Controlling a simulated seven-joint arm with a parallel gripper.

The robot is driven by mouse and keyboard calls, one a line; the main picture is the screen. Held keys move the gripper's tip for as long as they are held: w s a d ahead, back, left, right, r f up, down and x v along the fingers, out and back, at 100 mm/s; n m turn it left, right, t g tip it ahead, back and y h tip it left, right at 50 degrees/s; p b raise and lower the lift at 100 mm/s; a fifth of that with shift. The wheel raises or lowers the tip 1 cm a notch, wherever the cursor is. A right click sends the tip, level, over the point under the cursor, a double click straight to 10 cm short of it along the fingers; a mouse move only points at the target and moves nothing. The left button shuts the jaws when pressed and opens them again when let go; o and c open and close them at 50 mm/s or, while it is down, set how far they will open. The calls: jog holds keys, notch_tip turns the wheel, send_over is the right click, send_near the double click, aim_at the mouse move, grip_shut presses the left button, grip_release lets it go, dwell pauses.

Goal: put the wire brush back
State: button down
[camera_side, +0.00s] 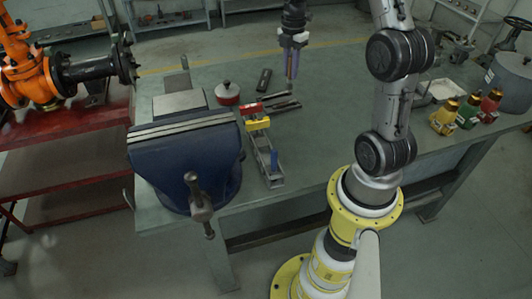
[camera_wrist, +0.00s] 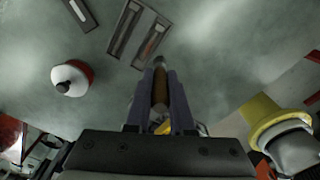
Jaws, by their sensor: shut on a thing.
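My gripper (camera_side: 292,68) hangs above the far part of the green workbench, fingers pointing down. In the wrist view, my gripper (camera_wrist: 160,95) is shut on a slim brown handle, which looks like the wire brush (camera_wrist: 160,88). Its greyish end points away from the palm, toward the bench. The rest of the brush is hidden by the fingers. A dark slotted tray (camera_wrist: 124,28) lies on the bench beyond the fingertips. It also shows in the side view (camera_side: 285,105), below and slightly left of the gripper. One slot seems to hold a thin brownish piece.
A blue vise (camera_side: 185,155) stands at the bench's left. Near the tray are a red-and-white pot (camera_side: 228,94), a small black plate (camera_side: 264,79), and red and yellow blocks (camera_side: 257,124) by a metal rack. Several coloured bottles (camera_side: 467,112) stand right. The bench below my gripper looks clear.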

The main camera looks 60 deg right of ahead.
jog(key=s+a+r+n, duration=0.1)
jog(key=s+a+r, duration=0.1)
jog(key=s+a, duration=0.85)
jog(key=s+a+r+n, duration=0.2)
jog(key=s+a, duration=0.5)
jog(key=a, duration=0.7)
jog(key=shift+w+d+f, duration=0.25)
jog(key=shift+w+f, duration=1.85)
jog(key=shift+w, duration=0.25)
jog(key=shift+w+d+f, duration=0.3)
jog(key=shift+w+f, duration=1.8)
jog(key=shift+w, duration=0.25)
jog(key=shift+w+d+f, duration=0.25)
jog(key=shift+w+f, duration=1.85)
jog(key=shift+w, duration=0.25)
jog(key=shift+f, duration=0.15)
jog(key=c, duration=0.8)
grip_release()
